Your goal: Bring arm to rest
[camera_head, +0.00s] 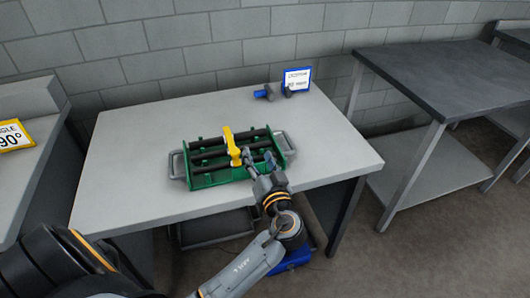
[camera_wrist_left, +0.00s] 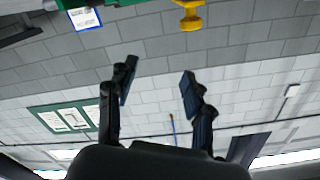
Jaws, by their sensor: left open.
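My left gripper (camera_head: 259,160) is open, just in front of the right half of a green rack (camera_head: 215,178) on the grey table (camera_head: 130,180). The rack has dark lengthwise bars and grey end handles. A yellow piece (camera_head: 231,146) sits across the bars, just left of my fingers. In the left wrist view, my open fingers (camera_wrist_left: 158,72) have nothing between them and point toward the wall. The yellow piece (camera_wrist_left: 190,14) shows at the top edge there, apart from the fingers. I cannot tell in the head view whether a fingertip touches the rack. My right gripper is not in view.
A blue and grey item (camera_head: 264,92) lies near the back edge by a small blue-framed sign (camera_head: 297,79). A dark table (camera_head: 440,80) stands at right, and a counter with a yellow sign (camera_head: 14,135) at left. The table's right front is clear.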

